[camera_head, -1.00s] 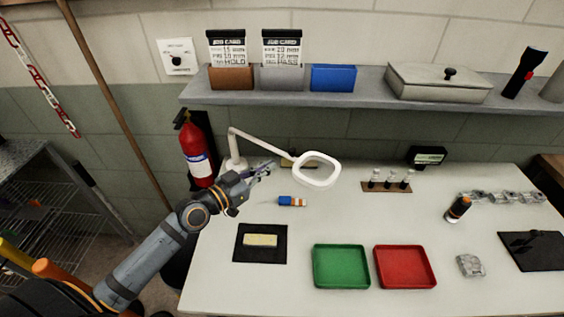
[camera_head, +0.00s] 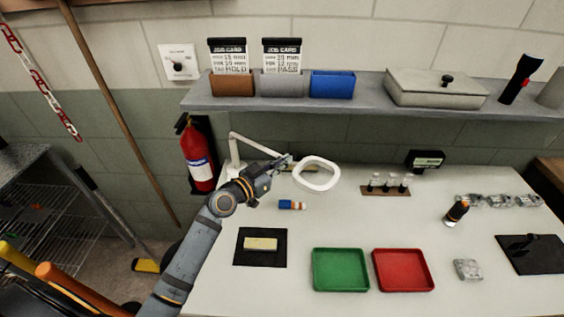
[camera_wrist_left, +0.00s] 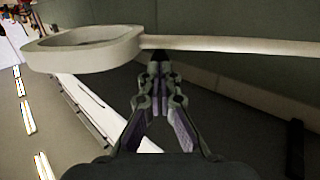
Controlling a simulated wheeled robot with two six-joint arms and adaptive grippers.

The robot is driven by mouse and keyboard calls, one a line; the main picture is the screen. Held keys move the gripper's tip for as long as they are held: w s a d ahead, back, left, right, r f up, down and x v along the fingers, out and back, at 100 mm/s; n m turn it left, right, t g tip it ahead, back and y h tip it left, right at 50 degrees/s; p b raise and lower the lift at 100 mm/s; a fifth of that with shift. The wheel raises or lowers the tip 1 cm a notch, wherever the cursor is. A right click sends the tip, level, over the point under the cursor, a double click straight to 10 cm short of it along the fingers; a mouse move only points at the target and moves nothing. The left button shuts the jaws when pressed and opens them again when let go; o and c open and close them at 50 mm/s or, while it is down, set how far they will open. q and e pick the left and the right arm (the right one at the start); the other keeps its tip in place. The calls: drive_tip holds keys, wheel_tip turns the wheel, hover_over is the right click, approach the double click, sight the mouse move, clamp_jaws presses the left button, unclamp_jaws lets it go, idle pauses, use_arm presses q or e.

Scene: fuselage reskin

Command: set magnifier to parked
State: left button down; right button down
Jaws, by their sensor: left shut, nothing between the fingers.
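The magnifier (camera_head: 316,174) is a white ring-shaped head on a jointed white arm (camera_head: 255,144) that rises from a base at the back left of the white table. Its head hangs above the table top. My left gripper (camera_head: 287,161) is at the magnifier's arm, just left of the head. In the left wrist view the magnifier head (camera_wrist_left: 85,52) is at upper left, and its arm runs right, past the tips of my left gripper (camera_wrist_left: 160,66). The fingertips are together and empty; whether they touch the arm is unclear. My right gripper is out of view.
A red fire extinguisher (camera_head: 198,158) stands left of the magnifier base. A blue and orange item (camera_head: 291,205) lies below the head. Green (camera_head: 340,289) and red (camera_head: 403,289) trays sit in front. A grey shelf (camera_head: 365,101) overhangs the table's back.

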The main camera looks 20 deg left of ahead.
use_arm(q)
drive_tip(key=w+d+n+t+y, duration=0.1)
drive_tip(key=w+d+n+y, duration=0.1)
drive_tip(key=w, duration=1)
drive_tip(key=shift+d+r+n+y, duration=0.15)
drive_tip(key=shift+d+n+y, duration=0.15)
drive_tip(key=shift+y, duration=0.6)
drive_tip(key=shift+r, duration=0.2)
drive_tip(key=shift+f, duration=0.1)
